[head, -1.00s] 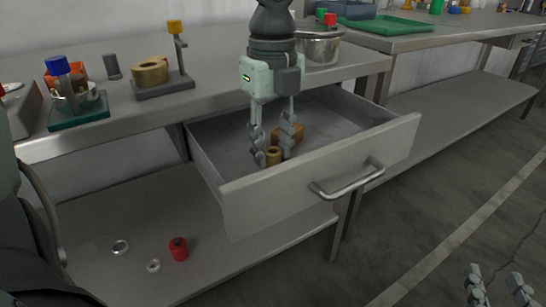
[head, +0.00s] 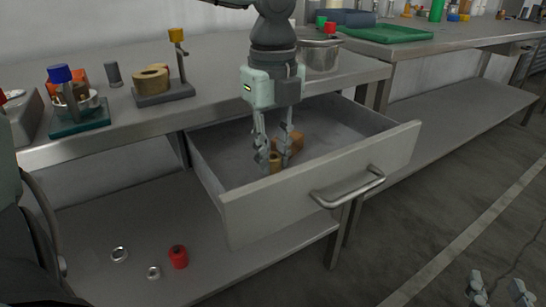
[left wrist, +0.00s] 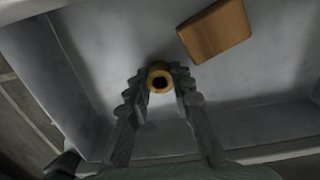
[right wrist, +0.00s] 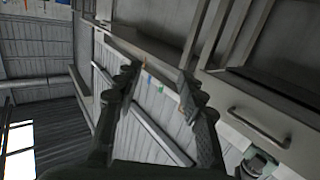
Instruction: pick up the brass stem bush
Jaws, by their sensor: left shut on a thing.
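The brass stem bush (head: 275,161) is a small gold-brown ring-ended cylinder inside the open drawer (head: 325,175). In the left wrist view the bush (left wrist: 160,80) shows its round end with a dark bore, between the two fingertips. My left gripper (head: 275,158) reaches down into the drawer and is shut on the bush. Whether the bush still touches the drawer floor I cannot tell. My right gripper (right wrist: 155,85) is open and empty; in the head view its fingertips (head: 497,290) show at the bottom right, far from the drawer.
A brown block (left wrist: 215,30) lies in the drawer beside the bush. The drawer front has a bar handle (head: 348,188). A red cylinder (head: 178,257) and two rings lie on the lower shelf. The bench top holds a stand (head: 163,90) and a steel pot (head: 320,52).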

